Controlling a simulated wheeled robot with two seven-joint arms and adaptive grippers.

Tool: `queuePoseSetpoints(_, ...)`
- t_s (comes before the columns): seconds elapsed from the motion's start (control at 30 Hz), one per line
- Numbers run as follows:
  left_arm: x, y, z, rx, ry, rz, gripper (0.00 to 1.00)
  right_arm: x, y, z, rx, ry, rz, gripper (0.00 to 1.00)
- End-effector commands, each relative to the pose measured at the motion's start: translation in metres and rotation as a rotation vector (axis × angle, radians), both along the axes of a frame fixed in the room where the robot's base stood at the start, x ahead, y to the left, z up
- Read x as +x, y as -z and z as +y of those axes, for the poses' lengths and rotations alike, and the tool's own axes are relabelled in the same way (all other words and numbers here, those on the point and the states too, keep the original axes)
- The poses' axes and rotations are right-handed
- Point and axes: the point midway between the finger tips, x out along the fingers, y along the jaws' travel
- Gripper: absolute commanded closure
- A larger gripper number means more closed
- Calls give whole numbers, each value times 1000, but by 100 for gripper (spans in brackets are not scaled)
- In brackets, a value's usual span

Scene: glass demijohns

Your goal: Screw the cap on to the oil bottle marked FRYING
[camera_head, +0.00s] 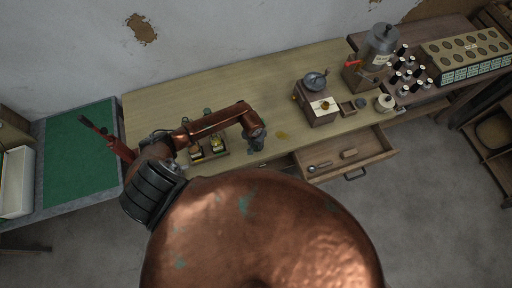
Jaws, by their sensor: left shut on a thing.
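Two small oil bottles, one at the left (196,152) and one at the right (217,145), stand in a dark tray on the wooden bench. They have yellowish contents or labels; no marking can be read, so I cannot tell which says FRYING. My left arm reaches over and behind them. My left gripper (256,141) is low over the bench near its front edge, to the right of the bottles and apart from them. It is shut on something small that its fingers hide. I cannot make out a cap. My right gripper is not in view.
A grinder on a wooden box (319,109) stands to the right, above an open drawer (345,154) with a spoon. A metal canister (380,46) and several small dark-capped bottles (404,70) stand farther right. The back middle is clear.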

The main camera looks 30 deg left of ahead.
Motion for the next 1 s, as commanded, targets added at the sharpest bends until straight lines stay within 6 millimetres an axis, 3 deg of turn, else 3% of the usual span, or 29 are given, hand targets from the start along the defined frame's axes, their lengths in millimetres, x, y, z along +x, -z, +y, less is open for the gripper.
queuePoseSetpoints(0.33, 0, -4, 0, 0, 1, -1, 100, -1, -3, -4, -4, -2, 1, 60)
queuePoseSetpoints(1.0, 0, -43, 1, 1, 0, 0, 100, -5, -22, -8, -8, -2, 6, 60)
